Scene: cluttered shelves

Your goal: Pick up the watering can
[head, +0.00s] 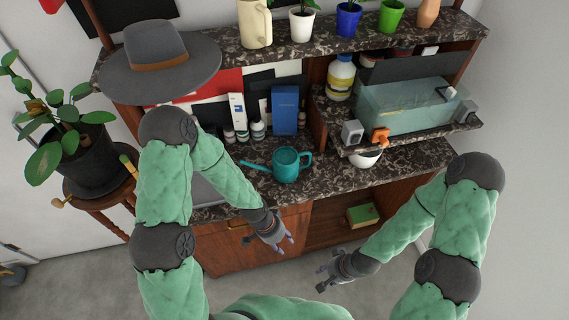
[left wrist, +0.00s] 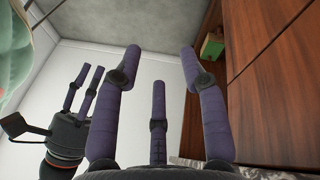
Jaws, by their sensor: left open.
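A teal watering can (head: 286,165) stands upright on the dark marbled counter, its spout pointing left and its handle to the right. My left gripper (head: 283,243) is open and empty, in front of the cabinet and below the counter edge, lower in the picture than the can. Its spread purple fingers (left wrist: 160,95) show in the left wrist view with nothing between them. My right gripper (head: 325,275) hangs in front of the cabinet to the right of the left one; its fingers look spread and empty, and it also shows in the left wrist view (left wrist: 82,92).
A blue box (head: 285,110) and small bottles stand behind the can. A glass tank (head: 405,105) is on a raised shelf to the right, with a white bowl (head: 366,158) beneath it. A grey hat (head: 160,60) and a potted plant (head: 90,150) are at left.

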